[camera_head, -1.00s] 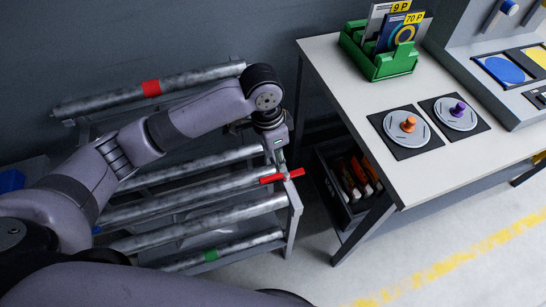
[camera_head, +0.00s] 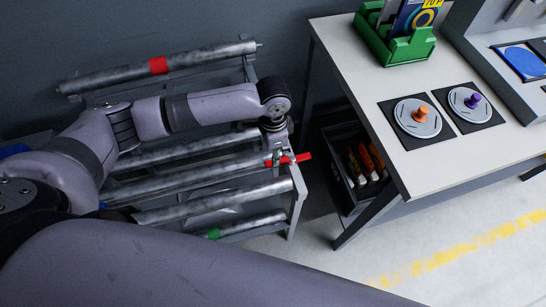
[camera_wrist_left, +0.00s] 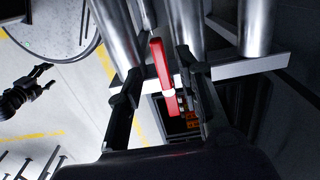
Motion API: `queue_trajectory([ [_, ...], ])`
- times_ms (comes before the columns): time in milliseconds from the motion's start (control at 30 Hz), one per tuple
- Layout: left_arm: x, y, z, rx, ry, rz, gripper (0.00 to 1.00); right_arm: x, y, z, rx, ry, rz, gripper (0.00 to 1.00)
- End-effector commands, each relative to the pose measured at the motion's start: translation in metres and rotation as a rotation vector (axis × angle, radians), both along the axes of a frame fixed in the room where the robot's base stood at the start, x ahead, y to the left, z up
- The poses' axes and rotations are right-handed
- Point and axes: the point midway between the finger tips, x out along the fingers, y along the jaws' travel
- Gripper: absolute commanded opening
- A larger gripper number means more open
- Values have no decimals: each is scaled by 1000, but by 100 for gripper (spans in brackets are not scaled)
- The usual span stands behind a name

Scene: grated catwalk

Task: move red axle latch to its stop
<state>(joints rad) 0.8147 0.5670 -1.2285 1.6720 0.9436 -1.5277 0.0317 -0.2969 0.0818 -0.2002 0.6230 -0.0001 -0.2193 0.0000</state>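The red axle latch (camera_head: 301,158) is a short red bar at the right end of the rack, lying nearly level in the head view. In the left wrist view the latch (camera_wrist_left: 160,65) runs lengthwise, with a pale pivot near its middle. My left gripper (camera_head: 278,148) is just over it, covering part of its left side. In the wrist view the left fingers (camera_wrist_left: 158,65) are open, one on each side of the latch, with a gap at the left finger; contact on the right is unclear. My right gripper (camera_wrist_left: 45,78) shows small at the left, its fingers apart. The stop is not distinguishable.
The rack holds several grey axles, one with a red band (camera_head: 158,66) and one with a green band (camera_head: 213,233). A white table (camera_head: 365,75) stands close to the right, with a dark bin (camera_head: 342,172) beneath. Bare floor lies in front.

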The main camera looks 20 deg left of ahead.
Motion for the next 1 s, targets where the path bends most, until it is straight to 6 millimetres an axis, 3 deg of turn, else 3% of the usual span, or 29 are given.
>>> queue_trajectory([
  [100, -1, 0, -20, 0, 2, 0, 33, 2, 0, 0, 1, -3, 0, 60],
  [233, 0, 0, -33, 0, 0, 0, 33, 2, 1, -1, 0, -2, 0, 60],
  [633, 0, 0, -40, -1, -1, -1, 33, -5, 2, -1, 3, 8, -2, 60],
  [1000, 0, 0, -40, -1, -1, -1, 8, -6, 2, -1, 2, 9, -2, 60],
])
